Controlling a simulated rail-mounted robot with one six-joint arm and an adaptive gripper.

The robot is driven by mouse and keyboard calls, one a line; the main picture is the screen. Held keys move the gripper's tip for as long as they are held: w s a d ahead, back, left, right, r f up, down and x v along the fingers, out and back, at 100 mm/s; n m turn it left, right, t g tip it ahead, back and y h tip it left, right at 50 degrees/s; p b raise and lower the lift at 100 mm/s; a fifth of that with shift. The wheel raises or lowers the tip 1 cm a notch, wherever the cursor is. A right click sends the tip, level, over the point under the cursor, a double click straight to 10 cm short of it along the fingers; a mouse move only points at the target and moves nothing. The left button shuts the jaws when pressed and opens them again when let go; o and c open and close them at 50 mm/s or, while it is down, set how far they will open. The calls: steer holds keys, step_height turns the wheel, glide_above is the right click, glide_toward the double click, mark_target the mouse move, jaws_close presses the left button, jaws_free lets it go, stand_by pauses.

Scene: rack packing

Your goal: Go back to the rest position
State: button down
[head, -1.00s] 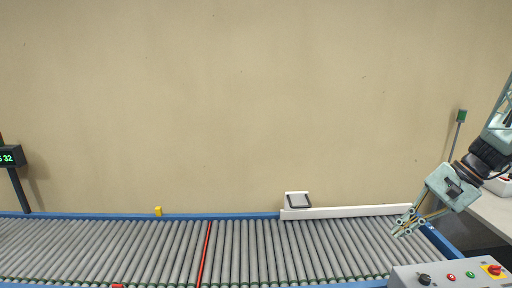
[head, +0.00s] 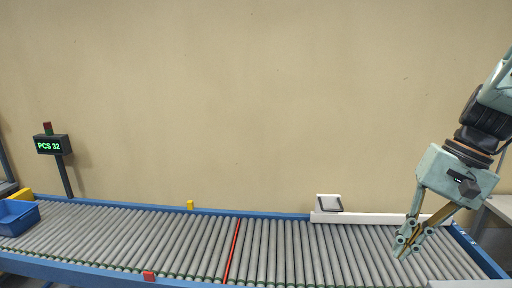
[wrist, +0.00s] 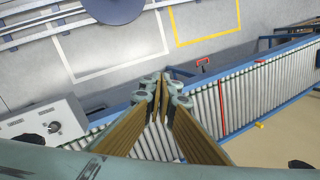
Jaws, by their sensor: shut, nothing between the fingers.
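My gripper (head: 404,248) is at the right side of the head view, above the right part of the roller conveyor (head: 180,235). Its fingers point down and are shut with nothing between them. In the wrist view the fingertips (wrist: 163,90) meet in the middle of the picture, with the conveyor rollers behind them.
A blue bin (head: 18,218) sits at the conveyor's far left. A display reading PCS 32 (head: 52,145) stands behind the belt. A white rail with a small device (head: 329,204) lines the back edge. A grey control box (wrist: 45,125) shows in the wrist view. The rollers are otherwise clear.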

steer(key=s+a+r+n+t+h, duration=0.1)
steer(key=s+a+r+n, duration=0.1)
steer(key=s, duration=0.5)
steer(key=s+a+r+n+t+h, duration=0.1)
steer(key=s+a+r+n, duration=0.1)
steer(key=s+a+r, duration=0.2)
steer(key=s+a+r+n+t+h, duration=0.1)
steer(key=s+a+r, duration=0.2)
steer(key=s+a, duration=0.4)
steer(key=shift+s+a+r+n+t+h, duration=0.2)
steer(key=shift+s+r+n+t+h, duration=0.15)
steer(key=shift+s, duration=1.15)
stand_by(0.4)
